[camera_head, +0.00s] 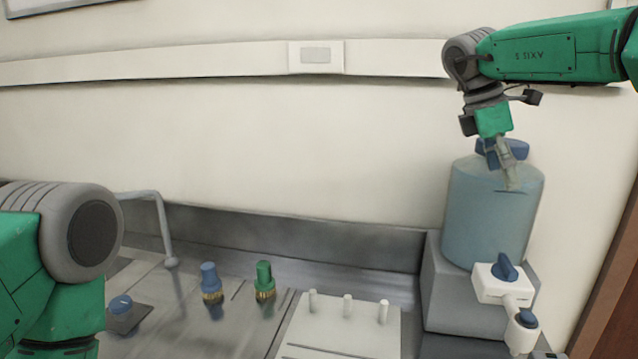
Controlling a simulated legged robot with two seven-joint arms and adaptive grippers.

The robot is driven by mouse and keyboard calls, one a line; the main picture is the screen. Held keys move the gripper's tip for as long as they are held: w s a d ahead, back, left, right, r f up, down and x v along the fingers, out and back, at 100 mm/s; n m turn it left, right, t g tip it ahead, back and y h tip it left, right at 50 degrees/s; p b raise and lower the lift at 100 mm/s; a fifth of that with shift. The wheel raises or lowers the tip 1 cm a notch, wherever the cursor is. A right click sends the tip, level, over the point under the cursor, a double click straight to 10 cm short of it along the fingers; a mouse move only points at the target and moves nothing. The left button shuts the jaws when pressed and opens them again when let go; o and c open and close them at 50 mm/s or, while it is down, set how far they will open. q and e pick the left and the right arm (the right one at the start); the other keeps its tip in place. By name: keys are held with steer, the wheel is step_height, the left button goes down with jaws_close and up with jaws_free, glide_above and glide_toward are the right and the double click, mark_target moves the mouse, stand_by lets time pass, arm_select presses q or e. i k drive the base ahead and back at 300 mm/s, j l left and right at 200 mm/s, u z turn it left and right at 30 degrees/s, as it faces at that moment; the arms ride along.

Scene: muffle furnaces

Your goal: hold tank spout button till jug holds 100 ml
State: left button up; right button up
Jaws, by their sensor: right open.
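The tank (487,215) is a translucent blue container with a blue cap (487,150), standing on a grey block at the right. Its white spout (500,287) sticks out low at the front, with a blue knob (505,268) on top and a second blue part (526,319) lower down. I cannot tell which blue part is the button. My right gripper (510,178) is open, pointing down in front of the tank's top, well above the spout. I cannot tell whether it touches the tank. My left arm shows at the left; its gripper is out of view. I see no jug.
A grey bench runs along the wall. It carries a blue fitting (210,283), a green fitting (264,281), a bent tap (164,230) and a white board with pegs (335,335). The grey block (462,302) rises under the tank.

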mark_target(528, 317)
steer(key=k+j, duration=0.15)
steer(key=k, duration=0.35)
steer(key=k+j, duration=0.2)
steer(key=k, duration=0.3)
